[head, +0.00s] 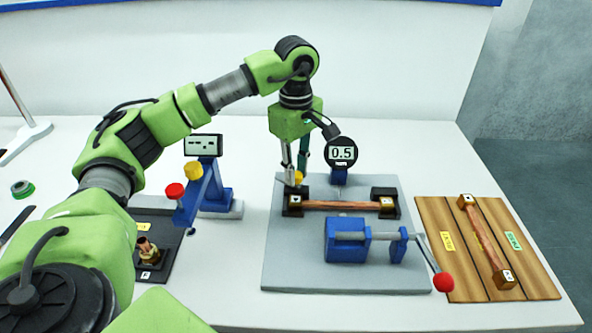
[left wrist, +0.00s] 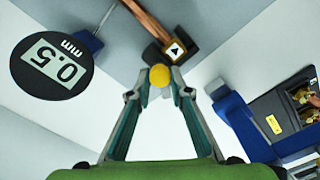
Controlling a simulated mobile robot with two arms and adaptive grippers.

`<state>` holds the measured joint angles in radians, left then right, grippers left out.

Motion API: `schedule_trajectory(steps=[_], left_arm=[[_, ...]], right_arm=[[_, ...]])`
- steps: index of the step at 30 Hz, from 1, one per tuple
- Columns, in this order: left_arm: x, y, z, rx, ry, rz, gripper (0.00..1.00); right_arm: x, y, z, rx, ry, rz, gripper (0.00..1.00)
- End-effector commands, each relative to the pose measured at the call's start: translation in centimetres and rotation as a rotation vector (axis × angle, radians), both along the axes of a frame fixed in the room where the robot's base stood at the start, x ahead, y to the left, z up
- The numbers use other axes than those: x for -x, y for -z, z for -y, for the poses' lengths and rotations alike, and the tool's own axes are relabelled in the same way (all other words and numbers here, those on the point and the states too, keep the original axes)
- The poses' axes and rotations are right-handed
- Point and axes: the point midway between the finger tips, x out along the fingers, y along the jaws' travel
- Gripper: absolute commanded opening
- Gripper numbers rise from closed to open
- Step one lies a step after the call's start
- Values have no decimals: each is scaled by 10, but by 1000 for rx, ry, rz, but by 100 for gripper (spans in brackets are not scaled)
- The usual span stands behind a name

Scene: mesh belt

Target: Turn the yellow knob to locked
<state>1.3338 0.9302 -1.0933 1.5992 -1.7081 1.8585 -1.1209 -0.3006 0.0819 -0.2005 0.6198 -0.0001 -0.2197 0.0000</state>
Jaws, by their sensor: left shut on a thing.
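The yellow knob (head: 298,178) sits at the back left of the grey fixture plate (head: 290,273), by the left black end block (head: 292,203). My left gripper (head: 296,178) reaches down from above and is shut on this knob. In the left wrist view the round yellow knob (left wrist: 159,76) shows between the two fingertips. I cannot read any lock marking or the knob's angle. My right gripper is not in view.
A copper bar (head: 340,206) spans the black blocks. Behind it a gauge (head: 341,153) reads 0.5. A blue clamp (head: 345,240) has a red-ball lever (head: 443,282). A blue press (head: 208,190) stands left; a wooden board (head: 440,262) with another bar lies right.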

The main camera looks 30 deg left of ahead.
Motion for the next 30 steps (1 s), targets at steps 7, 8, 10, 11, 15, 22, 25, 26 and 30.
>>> schedule_trajectory(steps=[7,8,10,11,15,22,25,26,30], left_arm=[[0,-1,-1,-1,-236,4,0],[0,-1,-1,-1,-265,4,0],[0,-1,-1,-2,-332,4,0],[0,-1,-1,-2,-360,4,0],[0,-1,-1,-1,-493,5,0],[0,-2,-1,-1,-712,5,0],[1,-2,-1,-1,-807,4,0],[1,-2,-1,-1,-835,4,0],[1,-2,0,0,-968,4,0]], right_arm=[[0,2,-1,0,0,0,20],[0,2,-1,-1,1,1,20],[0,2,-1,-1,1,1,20],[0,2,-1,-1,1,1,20],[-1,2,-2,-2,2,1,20],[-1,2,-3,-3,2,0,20],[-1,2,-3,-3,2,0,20],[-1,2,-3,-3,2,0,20],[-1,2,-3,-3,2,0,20]])
